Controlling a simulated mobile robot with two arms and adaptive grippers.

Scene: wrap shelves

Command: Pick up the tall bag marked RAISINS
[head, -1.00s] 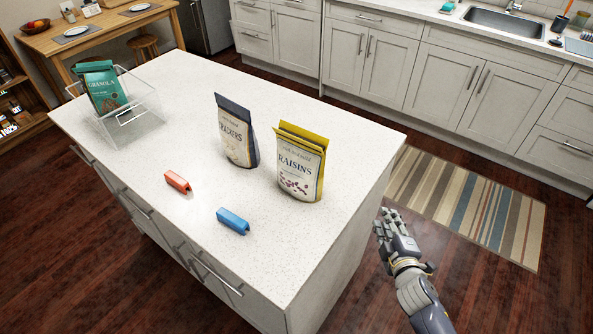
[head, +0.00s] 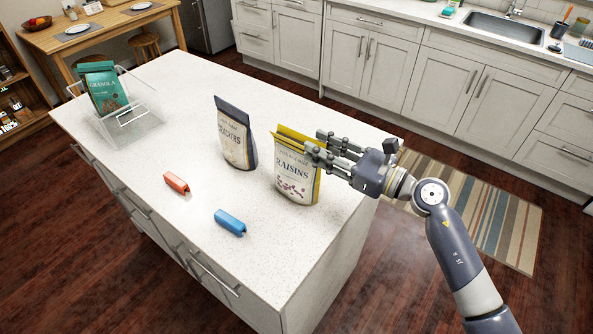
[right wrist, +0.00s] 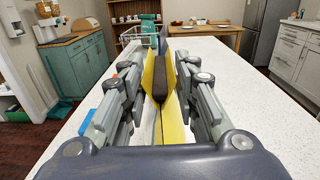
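The tall RAISINS bag (head: 291,181), cream with yellow edges, stands upright on the white island near its right end. My right gripper (head: 316,144) reaches in from the right at the bag's upper part, one finger on the far side and one across the front. In the right wrist view the bag (right wrist: 173,118) is seen edge-on between the spread fingers (right wrist: 160,88), with gaps beside it. The gripper looks open. My left gripper is in neither view.
A dark-edged CRACKERS bag (head: 232,138) stands just left of the raisins. A red clip (head: 176,183) and a blue clip (head: 230,222) lie on the island (head: 165,240). A teal GRANOLA bag (head: 103,90) sits in a clear bin (head: 148,118) at the far left.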

